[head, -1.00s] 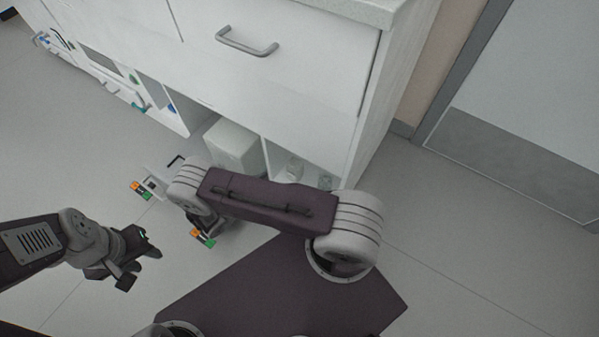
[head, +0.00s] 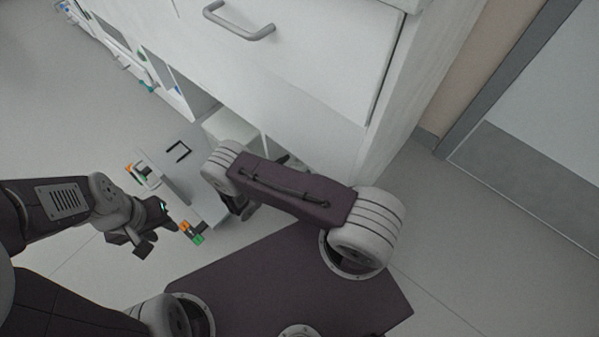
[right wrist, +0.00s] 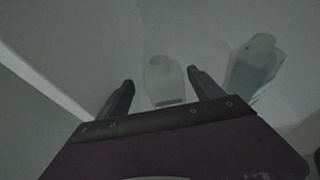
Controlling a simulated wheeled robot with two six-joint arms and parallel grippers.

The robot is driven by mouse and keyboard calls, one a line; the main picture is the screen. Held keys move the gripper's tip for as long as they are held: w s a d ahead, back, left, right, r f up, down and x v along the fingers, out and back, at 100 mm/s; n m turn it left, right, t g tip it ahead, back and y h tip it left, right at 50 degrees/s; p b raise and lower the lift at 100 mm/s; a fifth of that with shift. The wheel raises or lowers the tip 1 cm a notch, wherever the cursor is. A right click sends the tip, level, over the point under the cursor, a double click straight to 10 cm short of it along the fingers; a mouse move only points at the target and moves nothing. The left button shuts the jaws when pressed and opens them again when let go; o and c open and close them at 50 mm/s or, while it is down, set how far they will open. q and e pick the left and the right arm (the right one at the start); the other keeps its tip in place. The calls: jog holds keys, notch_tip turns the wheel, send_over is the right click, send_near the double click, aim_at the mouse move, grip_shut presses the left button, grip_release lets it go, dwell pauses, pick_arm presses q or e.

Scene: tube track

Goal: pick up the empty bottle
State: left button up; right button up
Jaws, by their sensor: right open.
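In the right wrist view, a pale, translucent bottle (right wrist: 163,80) stands upright between the fingertips of my right gripper (right wrist: 162,92). No liquid is clear in it, and a darker band shows low on its front. The gripper is open, one finger on each side, with no grip on the bottle. A second bottle (right wrist: 252,66), tinted blue-green, stands to the right, outside the fingers. In the head view both bottles are hidden, with my right arm reaching to the cabinet's open lower part. My left gripper (head: 150,228) hangs over the floor at left; its opening is unclear.
The white cabinet (head: 300,85) has a drawer with a grey handle (head: 238,24) above the open lower part. A pale flat stand (head: 190,178) with a black handle and orange-green corner blocks lies left of my right arm. The floor at right (head: 480,240) is clear.

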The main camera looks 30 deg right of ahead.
aim_at(303, 163)
jog(key=b+x, duration=0.2)
jog(key=x, duration=0.1)
jog(key=b+x, duration=0.1)
jog(key=shift+s+d+f+b, duration=0.2)
jog(key=shift+d+b, duration=0.15)
jog(key=shift+d, duration=0.05)
jog(key=shift+w+d, duration=0.1)
jog(key=shift+d, duration=0.15)
jog(key=shift+r, duration=0.15)
jog(key=c, duration=1.4)
jog(key=r+p, duration=0.2)
jog(key=p, duration=0.1)
jog(key=r+p, duration=0.1)
jog(key=r, duration=0.1)
jog(key=shift+a, duration=0.35)
jog(key=shift+c, duration=0.2)
jog(key=s+a+p, duration=0.1)
jog(key=s+a, duration=0.2)
jog(key=a, duration=0.5)
jog(key=s+a+p, duration=0.2)
jog(key=s+a, duration=0.2)
jog(key=a, duration=0.4)
jog(key=shift+f, duration=0.25)
